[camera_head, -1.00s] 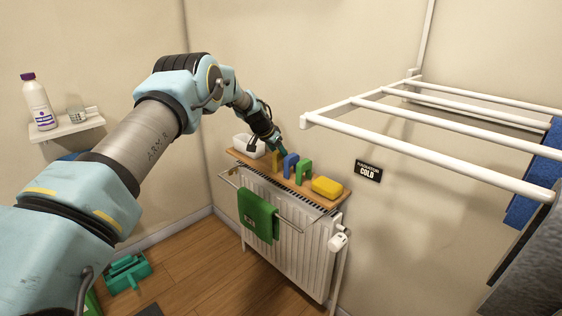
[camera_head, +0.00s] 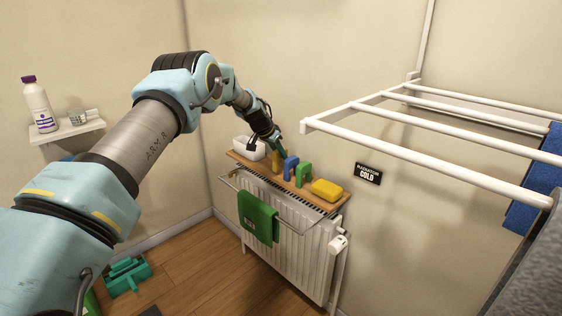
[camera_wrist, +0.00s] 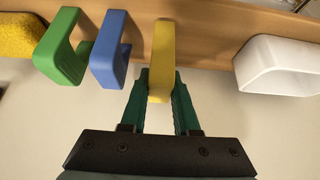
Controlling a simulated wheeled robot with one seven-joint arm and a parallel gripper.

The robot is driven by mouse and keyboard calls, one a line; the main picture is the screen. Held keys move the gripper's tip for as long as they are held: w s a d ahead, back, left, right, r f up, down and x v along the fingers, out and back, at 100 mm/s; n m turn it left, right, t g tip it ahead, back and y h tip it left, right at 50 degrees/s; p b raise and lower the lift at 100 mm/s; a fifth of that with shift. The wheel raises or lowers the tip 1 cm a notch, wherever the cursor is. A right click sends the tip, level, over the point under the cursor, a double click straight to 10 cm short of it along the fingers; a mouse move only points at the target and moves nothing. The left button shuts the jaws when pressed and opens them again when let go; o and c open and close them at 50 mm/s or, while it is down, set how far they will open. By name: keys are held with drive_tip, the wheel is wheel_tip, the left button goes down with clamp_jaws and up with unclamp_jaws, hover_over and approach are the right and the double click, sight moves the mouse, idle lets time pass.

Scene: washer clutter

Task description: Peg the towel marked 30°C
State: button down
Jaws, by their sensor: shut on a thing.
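A green towel (camera_head: 258,218) hangs over the front rail of the white radiator; its small pale label is too small to read. A yellow peg (camera_head: 276,161), a blue peg (camera_head: 290,167) and a green peg (camera_head: 303,174) stand in a row on the wooden shelf above the radiator. My gripper (camera_wrist: 160,88) is shut on the yellow peg, with a dark green finger on each side of it in the wrist view (camera_wrist: 162,48). The peg is at the shelf; I cannot tell whether it still touches. The blue peg (camera_wrist: 110,50) is just left of my fingers.
A white container (camera_head: 248,147) and a yellow sponge (camera_head: 326,190) stand at the ends of the wooden shelf (camera_head: 240,159). A white drying rack (camera_head: 430,150) with a blue cloth (camera_head: 540,175) juts out at right. The wall sign (camera_head: 368,174) reads "RADIATOR COLD".

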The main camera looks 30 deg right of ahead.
drive_tip(key=shift+r+p, duration=0.8)
drive_tip(key=shift+r, duration=2.05)
